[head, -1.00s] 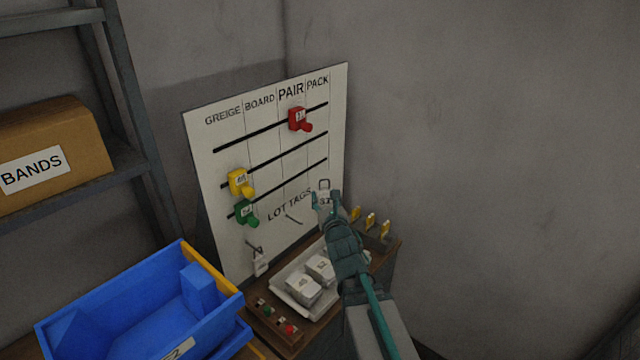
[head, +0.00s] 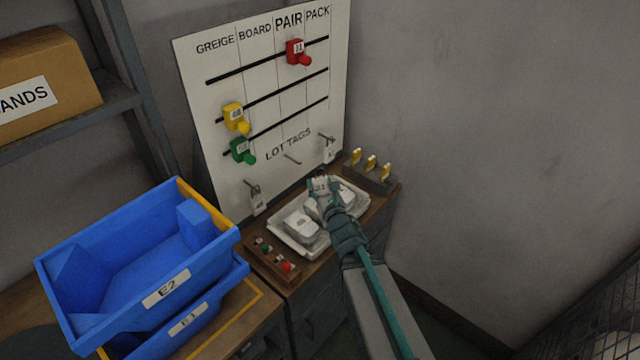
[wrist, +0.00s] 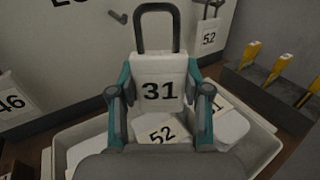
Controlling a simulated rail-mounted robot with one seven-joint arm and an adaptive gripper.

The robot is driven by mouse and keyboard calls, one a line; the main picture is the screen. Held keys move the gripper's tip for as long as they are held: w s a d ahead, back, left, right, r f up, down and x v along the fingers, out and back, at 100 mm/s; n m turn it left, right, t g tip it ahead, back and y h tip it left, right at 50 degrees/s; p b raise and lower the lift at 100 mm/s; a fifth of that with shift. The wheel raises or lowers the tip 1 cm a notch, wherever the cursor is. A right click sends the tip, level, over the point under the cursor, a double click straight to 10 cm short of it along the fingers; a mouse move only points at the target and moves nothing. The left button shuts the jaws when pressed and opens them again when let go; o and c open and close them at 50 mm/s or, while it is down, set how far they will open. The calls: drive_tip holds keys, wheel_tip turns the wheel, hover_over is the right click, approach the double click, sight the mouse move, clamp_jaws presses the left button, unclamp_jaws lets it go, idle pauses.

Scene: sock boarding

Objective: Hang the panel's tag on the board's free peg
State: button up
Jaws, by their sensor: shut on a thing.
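My gripper (head: 326,187) is shut on a white tag marked 31 (wrist: 158,92), with a dark loop upright on top. It holds the tag over the white tray (head: 285,243), apart from the board. The white board (head: 225,107) stands behind. Its middle peg under LOT TAGS (head: 292,158) is bare; this peg also shows in the wrist view (wrist: 116,15). The left peg bears a tag (head: 259,205), read as 46 in the wrist view (wrist: 12,101). The right peg bears a tag (head: 330,153), read as 52 in the wrist view (wrist: 208,38).
White packs (head: 302,229) lie in the tray below my gripper; one label (wrist: 162,133) reads 52. A rack with yellow-topped items (head: 371,165) stands right of the tray. A button strip (head: 272,255) lies in front left. Blue bins (head: 140,265) stand at left.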

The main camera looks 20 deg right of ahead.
drive_tip(key=shift+w+a+f+b, duration=0.1)
drive_tip(key=shift+w+a+b, duration=0.3)
drive_tip(key=shift+b, duration=1.5)
drive_tip(key=shift+w+a+f+b, duration=0.15)
drive_tip(key=shift+w+b, duration=0.3)
drive_tip(key=shift+b, duration=1.45)
drive_tip(key=shift+w+a+r, duration=0.1)
drive_tip(key=shift+w+a, duration=0.25)
drive_tip(key=shift+w, duration=0.3)
drive_tip(key=w+a+f+b, duration=0.1)
drive_tip(key=w+a+b, duration=0.2)
drive_tip(key=w+b, duration=0.2)
drive_tip(key=shift+a+f, duration=0.2)
drive_tip(key=shift+f, duration=0.05)
drive_tip(key=shift+w, duration=0.1)
drive_tip(key=o, duration=1.3)
drive_tip(key=shift+r, duration=0.2)
